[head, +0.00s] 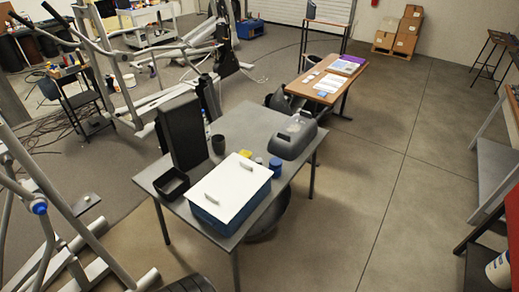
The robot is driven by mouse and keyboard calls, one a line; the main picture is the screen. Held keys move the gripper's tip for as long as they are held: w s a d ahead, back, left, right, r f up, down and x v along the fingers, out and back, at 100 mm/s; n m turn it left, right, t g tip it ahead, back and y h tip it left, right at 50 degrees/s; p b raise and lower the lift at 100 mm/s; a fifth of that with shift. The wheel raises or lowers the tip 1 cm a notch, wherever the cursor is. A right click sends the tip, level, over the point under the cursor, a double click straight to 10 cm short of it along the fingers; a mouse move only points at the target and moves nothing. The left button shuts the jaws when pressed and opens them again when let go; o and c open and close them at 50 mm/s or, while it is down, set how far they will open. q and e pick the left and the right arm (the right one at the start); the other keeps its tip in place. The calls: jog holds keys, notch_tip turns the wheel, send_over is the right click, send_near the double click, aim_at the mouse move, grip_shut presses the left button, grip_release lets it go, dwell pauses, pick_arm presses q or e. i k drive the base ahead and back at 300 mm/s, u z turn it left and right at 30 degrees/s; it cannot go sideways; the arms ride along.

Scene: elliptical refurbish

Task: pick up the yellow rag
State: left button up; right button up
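A small yellow patch (245,153), which may be the yellow rag, shows on the grey table (240,120) just behind the white-lidded blue box (230,194). The box hides part of it, and it is too small to tell its shape. Neither of my grippers is in view.
The table also holds a dark upright panel (181,132), a black open tray (172,184), a dark cup (218,144), blue-capped jars (275,166) and a grey machine cover (293,135). Elliptical frames (130,75) stand at left. A wooden table (328,77) stands behind.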

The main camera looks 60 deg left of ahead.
aim_at(245, 154)
jog(key=z, duration=0.05)
jog(key=i, duration=1.2)
jog(key=u, duration=3.6)
